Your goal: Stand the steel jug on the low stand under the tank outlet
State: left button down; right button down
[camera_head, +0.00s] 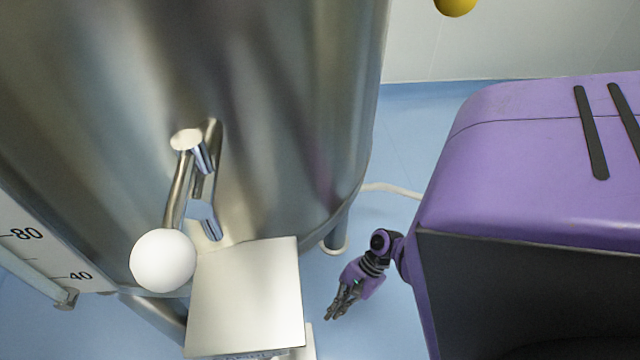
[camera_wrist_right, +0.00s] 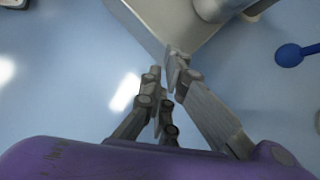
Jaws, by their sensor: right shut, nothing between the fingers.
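The low stand (camera_head: 245,295) has a bare, square pale metal top in the head view, with nothing on it. The tank outlet (camera_head: 205,185) comes off the steel tank (camera_head: 290,90) just above and behind the stand. My right gripper (camera_head: 336,308) hangs to the right of the stand, apart from it, shut and empty. The right wrist view also shows its fingers (camera_wrist_right: 172,78), close to a grey metal edge (camera_wrist_right: 165,25) that is probably the stand. I cannot make out the steel jug with certainty. My left gripper is out of view.
A white ball (camera_head: 163,261) stands out left of the outlet. A tank leg (camera_head: 336,236) and pale hose (camera_head: 392,190) are behind my right gripper. A blue round-ended object (camera_wrist_right: 290,55) lies right in the wrist view. Blue floor (camera_head: 385,325) is clear around the gripper.

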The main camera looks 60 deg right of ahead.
jog(key=w+d+r+m+y, duration=0.1)
jog(key=w+r+m, duration=0.1)
jog(key=w, duration=0.3)
jog(key=shift+t, duration=0.4)
jog(key=w+a+f+b, duration=0.1)
jog(key=a+f+b, duration=0.1)
jog(key=a, duration=0.1)
jog(key=w+a+f+b, duration=0.1)
jog(key=a+f, duration=0.1)
jog(key=a, duration=0.1)
jog(key=w+a+f+b, duration=0.2)
jog(key=a, duration=0.1)
jog(key=shift+a+f+b, duration=0.25)
jog(key=shift+a+b, duration=0.1)
jog(key=shift+a, duration=0.25)
jog(key=shift+a+r, duration=0.1)
